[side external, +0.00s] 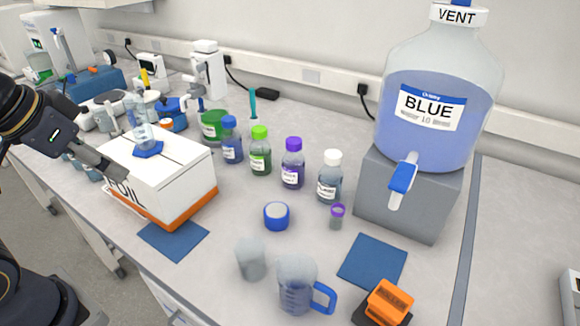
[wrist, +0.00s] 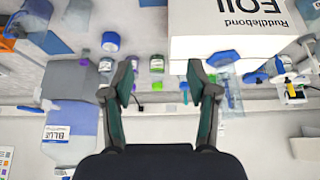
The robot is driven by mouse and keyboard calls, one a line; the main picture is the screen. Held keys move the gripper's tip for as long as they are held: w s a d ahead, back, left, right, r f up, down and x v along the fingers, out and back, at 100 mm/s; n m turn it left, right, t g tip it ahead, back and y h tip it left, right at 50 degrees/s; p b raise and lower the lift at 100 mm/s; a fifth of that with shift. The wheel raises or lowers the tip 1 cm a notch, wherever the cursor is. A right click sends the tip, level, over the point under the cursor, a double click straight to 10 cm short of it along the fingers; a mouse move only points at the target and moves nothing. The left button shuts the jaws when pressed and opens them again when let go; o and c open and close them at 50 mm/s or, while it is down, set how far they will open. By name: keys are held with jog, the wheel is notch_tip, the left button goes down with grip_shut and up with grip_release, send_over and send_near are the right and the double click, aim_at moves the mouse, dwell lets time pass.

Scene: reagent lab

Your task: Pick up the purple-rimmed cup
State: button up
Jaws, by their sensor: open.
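The purple-rimmed cup (side external: 337,216) is a small clear vessel standing upright on the bench, in front of the white-capped bottle. Its purple rim seems to show small at the left of the wrist view (wrist: 84,62). My gripper (side external: 122,172) is at the left in the side view, beside the foil box and far from the cup. In the wrist view my gripper (wrist: 160,82) has its two fingers spread, with nothing between them. The fingertips are partly hard to make out against the box in the side view.
The white FOIL box (side external: 165,175) stands between my gripper and the cup. Several capped bottles (side external: 292,165) stand behind. A blue-lidded jar (side external: 277,216), a clear beaker (side external: 251,260) and a blue-handled jug (side external: 297,285) are nearby. The BLUE carboy (side external: 430,110) stands right.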

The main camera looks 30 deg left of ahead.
jog(key=w+d+r+m+t+h, duration=0.1)
jog(key=w+d+r+m, duration=0.1)
jog(key=w+d+r, duration=0.3)
jog(key=w+d+r+m, duration=0.1)
jog(key=w+r+m, duration=0.2)
jog(key=w, duration=0.4)
jog(key=m+g+h, duration=0.2)
jog(key=m+g, duration=0.2)
send_over(337, 217)
jog(key=a, duration=0.2)
jog(key=f, duration=2.4)
jog(key=shift+s+a, duration=0.1)
jog(key=shift+s, duration=0.15)
jog(key=x, duration=0.5)
jog(key=shift+w+d+f, duration=0.2)
jog(key=shift+w+f, duration=0.1)
jog(key=shift+w, duration=0.1)
jog(key=c, duration=1.1)
